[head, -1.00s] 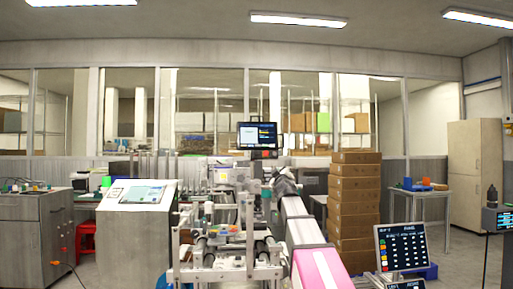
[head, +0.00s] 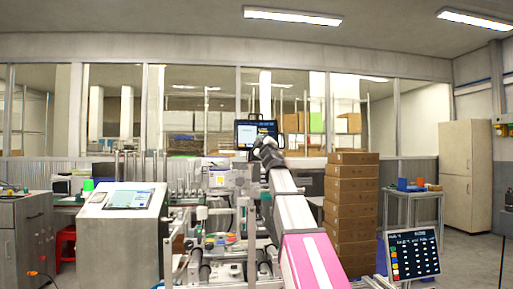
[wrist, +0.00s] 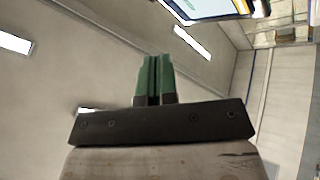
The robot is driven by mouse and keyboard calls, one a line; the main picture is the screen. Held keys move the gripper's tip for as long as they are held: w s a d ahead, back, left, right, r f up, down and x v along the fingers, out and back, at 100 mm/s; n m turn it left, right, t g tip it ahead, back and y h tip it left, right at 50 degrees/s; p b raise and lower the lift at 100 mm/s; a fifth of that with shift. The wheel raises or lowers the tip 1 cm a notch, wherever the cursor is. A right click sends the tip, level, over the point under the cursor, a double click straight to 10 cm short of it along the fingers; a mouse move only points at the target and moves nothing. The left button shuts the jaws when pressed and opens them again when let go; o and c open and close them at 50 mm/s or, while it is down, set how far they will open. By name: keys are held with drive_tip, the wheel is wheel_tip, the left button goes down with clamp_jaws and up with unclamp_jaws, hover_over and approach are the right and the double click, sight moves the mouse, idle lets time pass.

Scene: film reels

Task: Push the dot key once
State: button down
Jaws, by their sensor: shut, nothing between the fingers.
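I cannot make out a dot key in either view. A small dark monitor (head: 256,133) with a lit screen stands at the middle of the head view, above the machine. In that view my arm reaches up toward it, and its end overlaps the monitor's lower edge; I cannot tell whether they touch. In the wrist view my gripper (wrist: 155,58) shows two green fingers pressed together, with nothing between them. The corner of a lit screen (wrist: 205,6) shows beyond the fingertips at the top of that view, apart from them in the picture.
A grey console (head: 122,230) with a tilted screen stands at left. A dark panel (head: 412,252) with coloured squares stands at lower right. Stacked cartons (head: 351,205) rise right of my arm. Roller machinery (head: 215,262) fills the space below. Open floor shows at right.

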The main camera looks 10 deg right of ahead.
drive_tip(key=shift+w, duration=0.1)
drive_tip(key=w+f, duration=0.2)
drive_tip(key=w, duration=0.6)
drive_tip(key=shift+w, duration=0.25)
drive_tip(key=shift+w, duration=0.15)
idle(1.9)
drive_tip(key=shift+w, duration=0.25)
drive_tip(key=shift+w+f, duration=0.1)
drive_tip(key=shift+w, duration=0.25)
idle(0.7)
drive_tip(key=shift+s, duration=0.15)
idle(0.4)
drive_tip(key=shift+s+r, duration=0.2)
drive_tip(key=shift+s, duration=0.45)
drive_tip(key=shift+s+r, duration=0.25)
drive_tip(key=shift+s, duration=1)
drive_tip(key=shift+s+r, duration=0.25)
drive_tip(key=shift+s, duration=0.95)
